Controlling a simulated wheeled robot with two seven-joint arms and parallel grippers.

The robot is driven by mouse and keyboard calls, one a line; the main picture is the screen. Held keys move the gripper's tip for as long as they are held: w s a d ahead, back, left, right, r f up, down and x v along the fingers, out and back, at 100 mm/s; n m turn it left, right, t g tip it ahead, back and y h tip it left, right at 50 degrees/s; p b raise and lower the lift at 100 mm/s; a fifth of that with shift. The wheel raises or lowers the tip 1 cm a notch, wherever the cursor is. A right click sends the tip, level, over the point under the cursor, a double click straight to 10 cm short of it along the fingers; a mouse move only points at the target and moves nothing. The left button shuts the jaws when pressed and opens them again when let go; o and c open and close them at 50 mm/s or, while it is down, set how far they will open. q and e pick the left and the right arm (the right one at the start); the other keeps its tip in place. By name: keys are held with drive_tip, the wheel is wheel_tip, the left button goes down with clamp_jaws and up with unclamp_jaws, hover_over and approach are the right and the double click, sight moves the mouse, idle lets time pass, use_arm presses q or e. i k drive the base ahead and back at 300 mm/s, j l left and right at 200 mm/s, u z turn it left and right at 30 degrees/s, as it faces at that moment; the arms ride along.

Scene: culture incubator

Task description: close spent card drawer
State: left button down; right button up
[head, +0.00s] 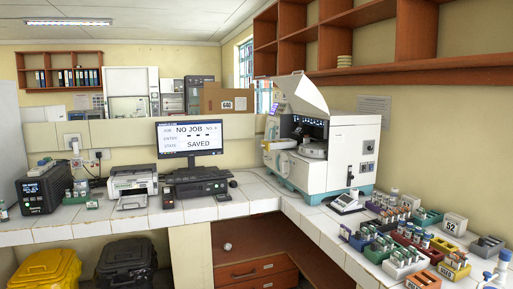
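A white and teal analyser (353,155) stands in the counter's corner with its top lid (302,93) raised and its front bay open. A white part (281,144) juts out at its left side; I cannot tell whether it is the spent card drawer or how far open it is. Under the counter are wooden drawers (258,271); the upper one looks shut, and the lower one is cut off by the frame. Neither of my grippers is in view.
A monitor (190,140) reads NO JOB and SAVED, with a keyboard (195,187) below it. Racks of vials (400,255) crowd the right counter. Yellow (45,268) and black (126,262) bins stand below the left counter. Bare tiles (262,195) lie left of the analyser.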

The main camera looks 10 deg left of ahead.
sight(267, 145)
drive_tip(key=i+j, duration=0.4)
drive_tip(key=i, duration=0.3)
drive_tip(key=i+j, duration=0.45)
drive_tip(key=i, duration=0.25)
drive_tip(key=i+j+z, duration=0.1)
drive_tip(key=i+j, duration=0.3)
drive_tip(key=i, duration=0.3)
drive_tip(key=i+j, duration=0.5)
drive_tip(key=i, duration=0.2)
drive_tip(key=i+j+z, duration=0.1)
drive_tip(key=i+j, duration=0.35)
drive_tip(key=i, duration=0.25)
